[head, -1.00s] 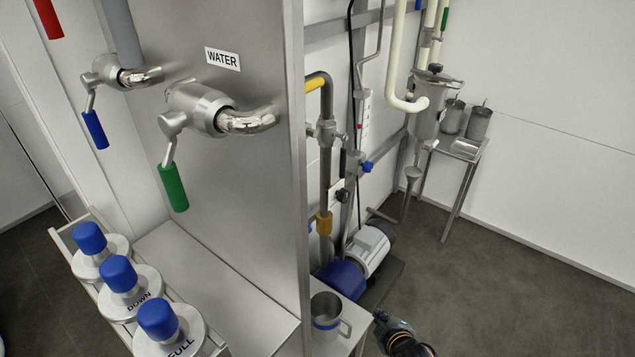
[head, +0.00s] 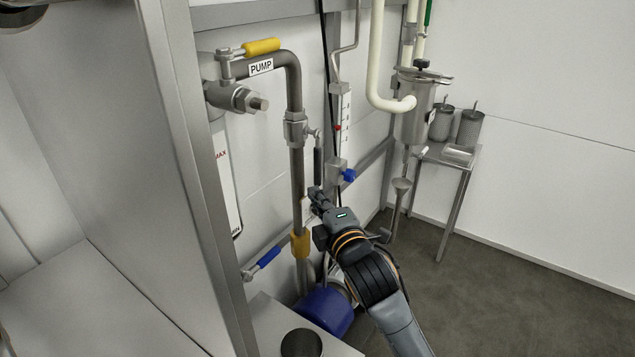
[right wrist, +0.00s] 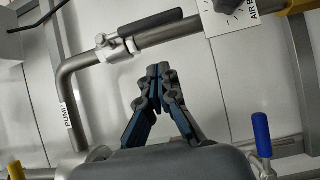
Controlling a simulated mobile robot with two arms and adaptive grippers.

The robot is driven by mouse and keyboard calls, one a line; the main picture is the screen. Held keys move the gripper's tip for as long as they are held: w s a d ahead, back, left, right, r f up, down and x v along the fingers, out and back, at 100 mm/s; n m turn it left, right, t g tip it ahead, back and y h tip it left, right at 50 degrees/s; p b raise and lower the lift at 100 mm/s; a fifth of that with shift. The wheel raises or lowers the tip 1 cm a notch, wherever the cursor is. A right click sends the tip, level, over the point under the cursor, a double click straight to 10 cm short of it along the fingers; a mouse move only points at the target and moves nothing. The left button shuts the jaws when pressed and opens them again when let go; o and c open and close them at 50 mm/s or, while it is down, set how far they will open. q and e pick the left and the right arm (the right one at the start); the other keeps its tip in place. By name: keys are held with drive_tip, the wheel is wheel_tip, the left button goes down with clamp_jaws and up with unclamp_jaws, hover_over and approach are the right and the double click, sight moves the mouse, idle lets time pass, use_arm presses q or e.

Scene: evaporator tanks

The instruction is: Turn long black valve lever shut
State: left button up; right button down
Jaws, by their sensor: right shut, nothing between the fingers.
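The long black valve lever (head: 318,160) hangs down from a valve (head: 296,130) on the grey vertical pipe, roughly along the pipe. In the right wrist view the black lever (right wrist: 138,22) lies beside the pipe, at the top of the picture. My right gripper (head: 315,193) is just below the lever's lower end in the head view. The fingertips (right wrist: 158,72) are together and empty, with a visible gap in the picture between them and the lever. I cannot tell whether they touch anything. My left gripper is not in view.
A yellow lever (head: 262,47) sits above the PUMP label (head: 261,67). A blue lever (head: 268,257) is low on the left, and a blue knob (head: 349,175) is right of the pipe. A steel frame post (head: 205,200) stands left. Floor at right (head: 510,290) is clear.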

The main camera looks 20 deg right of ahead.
sight(315, 171)
drive_tip(key=w, duration=0.2)
drive_tip(key=w+d, duration=0.1)
drive_tip(key=w+b, duration=0.1)
drive_tip(key=w, duration=0.1)
drive_tip(key=shift+w+d+f, duration=0.1)
drive_tip(key=shift+w+d, duration=0.15)
drive_tip(key=shift+w, duration=0.1)
drive_tip(key=shift+w+d, duration=0.45)
drive_tip(key=shift+w+d, duration=0.1)
drive_tip(key=shift+w+d+n, duration=0.1)
drive_tip(key=shift+d+n, duration=0.05)
drive_tip(key=shift+n, duration=0.25)
